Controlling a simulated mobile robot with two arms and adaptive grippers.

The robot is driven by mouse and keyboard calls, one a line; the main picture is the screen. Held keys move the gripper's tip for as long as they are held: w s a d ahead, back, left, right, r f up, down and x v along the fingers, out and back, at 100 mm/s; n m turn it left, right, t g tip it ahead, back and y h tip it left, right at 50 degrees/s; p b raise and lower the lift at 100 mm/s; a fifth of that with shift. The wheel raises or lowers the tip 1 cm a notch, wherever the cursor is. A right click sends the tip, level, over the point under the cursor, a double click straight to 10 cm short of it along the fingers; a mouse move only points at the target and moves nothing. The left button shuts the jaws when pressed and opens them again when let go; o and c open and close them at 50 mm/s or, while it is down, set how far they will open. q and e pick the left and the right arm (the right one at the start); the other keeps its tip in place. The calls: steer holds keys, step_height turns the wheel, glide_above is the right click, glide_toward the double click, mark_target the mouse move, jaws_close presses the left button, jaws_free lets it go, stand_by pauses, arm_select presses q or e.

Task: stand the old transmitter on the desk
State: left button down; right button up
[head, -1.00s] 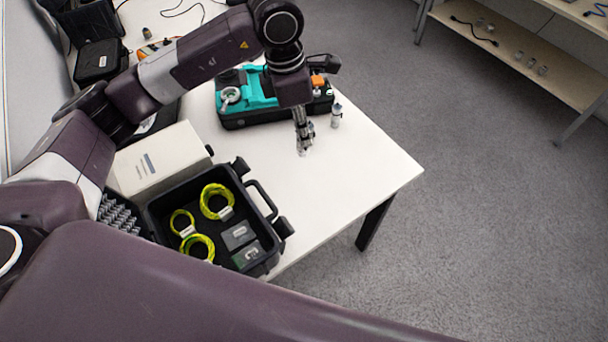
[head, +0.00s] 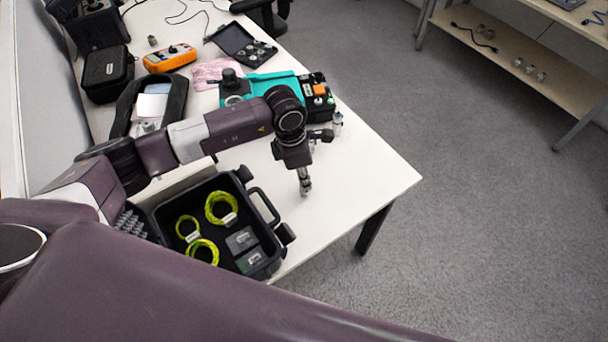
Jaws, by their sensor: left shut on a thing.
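My left gripper (head: 303,174) points down over the bare right part of the white desk (head: 358,183). It is shut on a small silver piece (head: 305,188), which looks like the old transmitter. The fingers hide most of it, and I cannot tell whether its lower end touches the desk. Another small silver cylinder (head: 338,124) stands upright on the desk beside the teal and black device (head: 268,85), behind and to the right of my gripper. My right gripper is not in view.
An open black case (head: 272,205) with yellow-green cable coils stands at the front left of the gripper. Farther back are an orange meter (head: 170,58), a pink cloth (head: 214,72) and an open dark box (head: 244,42). The desk's right edge and corner are clear.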

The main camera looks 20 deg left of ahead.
arm_select(q)
steer(key=c, duration=1.6)
jaws_free()
steer(key=shift+f, duration=0.15)
step_height(320, 180, up, 12)
steer(key=s+a+b, duration=0.1)
steer(key=b, duration=0.1)
steer(key=shift+a, duration=0.3)
